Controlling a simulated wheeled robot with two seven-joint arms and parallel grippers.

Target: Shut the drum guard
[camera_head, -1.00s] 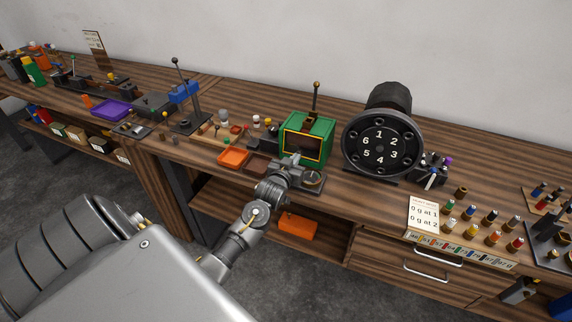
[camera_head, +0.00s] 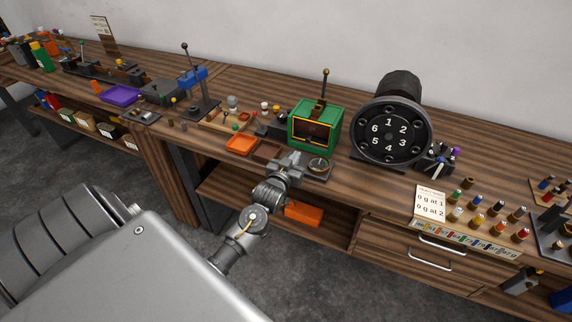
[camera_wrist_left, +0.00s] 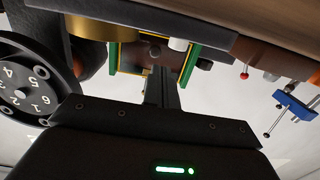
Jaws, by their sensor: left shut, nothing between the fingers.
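A green box-shaped housing (camera_head: 330,125) with a yellow-edged dark opening in its front stands on the bench. In the left wrist view the green side walls (camera_wrist_left: 193,62) flank the opening. I cannot tell which part is the drum guard or how far it is closed. My left gripper (camera_head: 298,158) is in front of and below the housing. In the left wrist view its fingers (camera_wrist_left: 160,85) are shut, empty, and overlap the opening; contact is unclear. My right gripper is not in view.
A black numbered dial (camera_head: 390,135) stands right of the housing. An orange tray (camera_head: 241,145) is to the left. A card (camera_head: 430,204) and several small spools are at the right.

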